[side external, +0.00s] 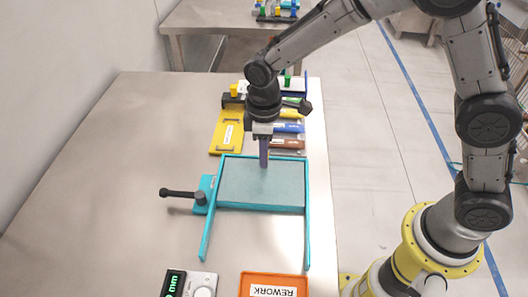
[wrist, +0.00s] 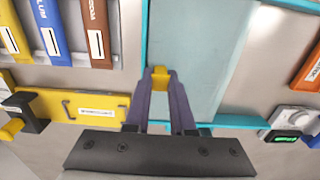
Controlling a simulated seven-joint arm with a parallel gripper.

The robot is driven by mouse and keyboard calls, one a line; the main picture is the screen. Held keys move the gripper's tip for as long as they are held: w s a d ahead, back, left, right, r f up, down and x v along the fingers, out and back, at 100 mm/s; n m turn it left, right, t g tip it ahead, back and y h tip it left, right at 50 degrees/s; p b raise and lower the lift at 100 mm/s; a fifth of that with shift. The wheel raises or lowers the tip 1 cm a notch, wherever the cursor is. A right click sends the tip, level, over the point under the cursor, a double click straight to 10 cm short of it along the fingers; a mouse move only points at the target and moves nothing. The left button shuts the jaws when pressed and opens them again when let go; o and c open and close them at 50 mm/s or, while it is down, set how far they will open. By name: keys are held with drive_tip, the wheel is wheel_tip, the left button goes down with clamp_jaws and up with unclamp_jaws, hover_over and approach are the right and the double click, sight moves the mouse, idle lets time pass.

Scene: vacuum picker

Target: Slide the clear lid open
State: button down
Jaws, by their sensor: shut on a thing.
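The clear lid (side external: 240,182) lies flat on a teal frame (side external: 258,207), whose two rails reach toward the front of the table. The lid looks grey-green and see-through, and it also shows in the wrist view (wrist: 205,50). My gripper (side external: 264,165) points straight down at the lid's far part, right of its middle. In the side view the fingers hide the knob. I cannot tell how far the lid is slid.
A black-handled clamp (side external: 180,193) sticks out left of the frame. An orange REWORK tray (side external: 273,281) and a display device (side external: 188,284) stand in front. The table's left is clear.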

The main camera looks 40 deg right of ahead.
idle(0.8)
drive_tip(key=s+a, duration=0.9)
drive_tip(key=shift+s+a+r, duration=0.1)
drive_tip(key=shift+s+a, duration=0.15)
drive_tip(key=shift+a, duration=0.1)
drive_tip(key=c, duration=0.8)
unclamp_jaws()
drive_tip(key=shift+o, duration=0.2)
drive_tip(key=shift+d, duration=0.1)
wheel_tip(320, 180, up, 14)
